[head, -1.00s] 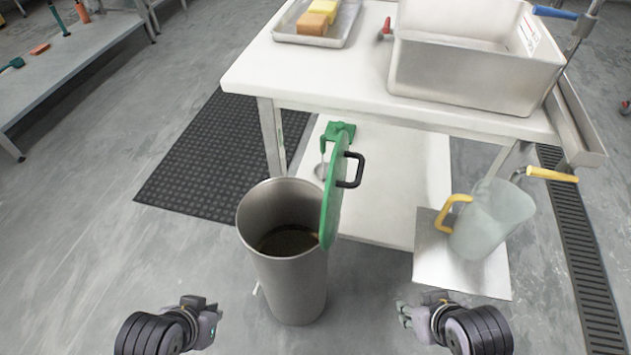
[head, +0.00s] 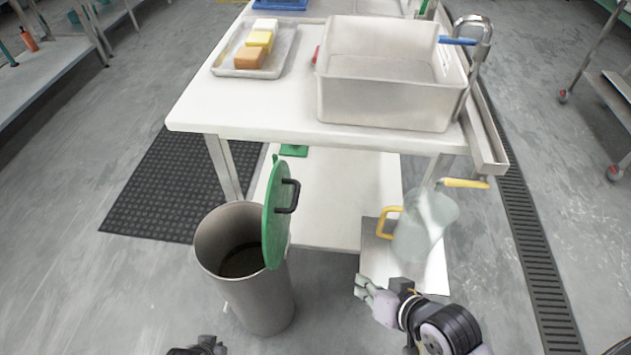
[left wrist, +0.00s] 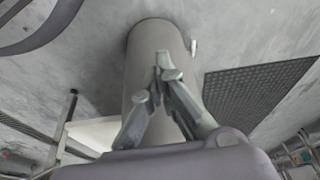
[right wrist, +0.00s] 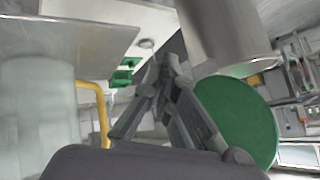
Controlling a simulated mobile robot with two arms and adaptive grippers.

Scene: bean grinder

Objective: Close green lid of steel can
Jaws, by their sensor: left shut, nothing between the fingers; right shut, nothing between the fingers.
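The steel can (head: 262,299) stands upright on the floor in the head view, its mouth open with dark contents inside. Its green lid (head: 274,226) stands nearly upright at the right side of the rim, with a black handle (head: 291,196) facing right. The lid also shows in the right wrist view (right wrist: 240,120), beside the can (right wrist: 225,35). My right gripper (head: 362,287) is shut and empty, to the right of the lid and apart from it. My left gripper (left wrist: 160,70) is shut and empty, in front of the can (left wrist: 155,45); in the head view only a bit shows at the bottom edge.
A white table (head: 190,112) holds a steel basin (head: 385,105) and a tray (head: 225,66) with coloured blocks. A translucent jug (head: 425,228) with a yellow handle stands right of the can, near my right gripper. A dark mat (head: 150,195) lies to the left.

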